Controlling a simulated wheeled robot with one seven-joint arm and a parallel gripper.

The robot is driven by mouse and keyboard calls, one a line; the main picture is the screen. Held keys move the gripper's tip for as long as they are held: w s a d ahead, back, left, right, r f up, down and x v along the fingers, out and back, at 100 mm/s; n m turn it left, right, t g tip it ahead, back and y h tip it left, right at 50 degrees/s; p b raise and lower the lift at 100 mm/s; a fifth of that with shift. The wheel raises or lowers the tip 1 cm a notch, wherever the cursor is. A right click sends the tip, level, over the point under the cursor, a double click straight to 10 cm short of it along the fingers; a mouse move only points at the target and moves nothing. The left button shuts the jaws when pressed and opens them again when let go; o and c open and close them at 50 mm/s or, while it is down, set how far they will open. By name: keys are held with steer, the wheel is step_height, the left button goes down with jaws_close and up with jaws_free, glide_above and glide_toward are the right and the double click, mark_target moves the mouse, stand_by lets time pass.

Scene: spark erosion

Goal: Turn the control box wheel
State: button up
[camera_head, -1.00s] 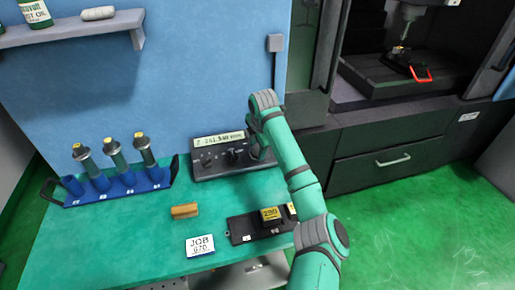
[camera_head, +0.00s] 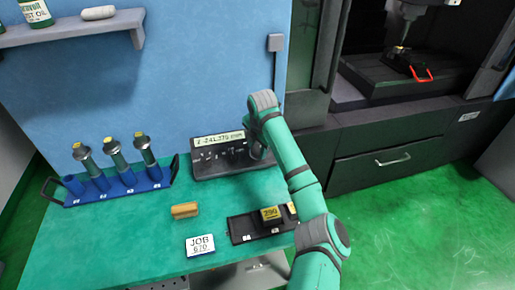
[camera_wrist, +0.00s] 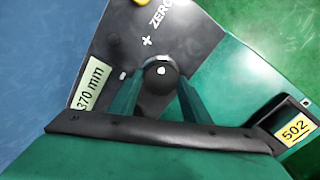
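The dark control box (camera_head: 207,171) stands on the green bench against the blue panel. Its lit display (camera_head: 218,139) shows a reading; in the wrist view the display (camera_wrist: 91,86) ends in "370 mm". The wheel (camera_wrist: 160,82) is a round black knob with a white dot, near a "+" and "ZERO" mark. My gripper (camera_wrist: 160,88) has its two green fingers on opposite sides of the wheel, closed around it. In the head view my wrist covers the wheel and fingertips.
A blue rack (camera_head: 120,191) with several holders stands left. A wooden block (camera_head: 185,210), a JOB card (camera_head: 200,245) and a black tray (camera_head: 240,228) with a yellow-labelled block (camera_head: 271,213) lie in front. The machine (camera_head: 385,150) is at right.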

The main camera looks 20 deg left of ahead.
steer(key=o, duration=0.3)
steer(key=shift+o, duration=0.2)
steer(key=shift+r, duration=0.15)
steer(key=v, duration=1)
steer(key=shift+r, duration=0.3)
steer(key=shift+s, duration=0.15)
